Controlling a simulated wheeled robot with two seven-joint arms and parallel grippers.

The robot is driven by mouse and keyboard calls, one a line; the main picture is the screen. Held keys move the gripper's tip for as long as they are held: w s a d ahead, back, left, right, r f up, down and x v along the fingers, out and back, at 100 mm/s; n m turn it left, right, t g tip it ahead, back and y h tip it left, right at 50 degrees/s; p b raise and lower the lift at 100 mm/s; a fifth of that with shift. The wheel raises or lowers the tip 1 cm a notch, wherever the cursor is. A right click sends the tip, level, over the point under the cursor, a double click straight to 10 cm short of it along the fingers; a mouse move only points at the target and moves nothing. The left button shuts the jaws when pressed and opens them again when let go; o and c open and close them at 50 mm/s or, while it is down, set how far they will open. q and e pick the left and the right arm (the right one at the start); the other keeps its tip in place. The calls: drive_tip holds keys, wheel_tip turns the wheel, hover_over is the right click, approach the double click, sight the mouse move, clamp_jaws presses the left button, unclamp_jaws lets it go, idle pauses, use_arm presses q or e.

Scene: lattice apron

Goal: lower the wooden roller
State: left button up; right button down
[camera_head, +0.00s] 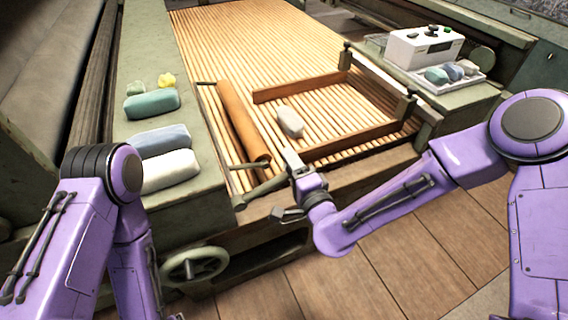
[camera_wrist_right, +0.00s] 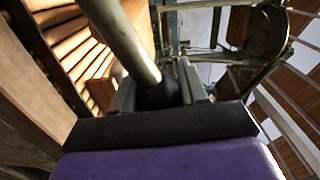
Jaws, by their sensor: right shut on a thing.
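The wooden roller (camera_head: 242,125) is a brown cylinder lying lengthwise over the left part of the slatted bed (camera_head: 250,40). A dark metal fitting sits at each end of it. My right gripper (camera_head: 295,172) is at the near edge of the bed, right of the roller's near end. It is shut on a grey metal lever (camera_head: 262,189). In the right wrist view the lever (camera_wrist_right: 122,40) is a round bar rising to the upper left from between the jaws (camera_wrist_right: 160,92). My left arm shows at the left, but its gripper is out of view.
Several bars and cloths, including a green one (camera_head: 152,104), lie on the left ledge. A white box (camera_head: 424,47) and tray (camera_head: 462,80) stand at right. A handwheel (camera_head: 195,267) is below.

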drive_tip(key=shift+d+f+m+b, duration=0.15)
drive_tip(key=shift+f+m+b, duration=0.15)
drive_tip(key=shift+f+m, duration=0.25)
drive_tip(key=shift+f, duration=0.1)
drive_tip(key=c, duration=0.7)
unclamp_jaws()
drive_tip(key=p+v, duration=0.1)
drive_tip(key=v, duration=0.9)
drive_tip(key=shift+s+d, duration=0.1)
drive_tip(key=shift+s, duration=0.15)
drive_tip(key=shift+n, duration=0.25)
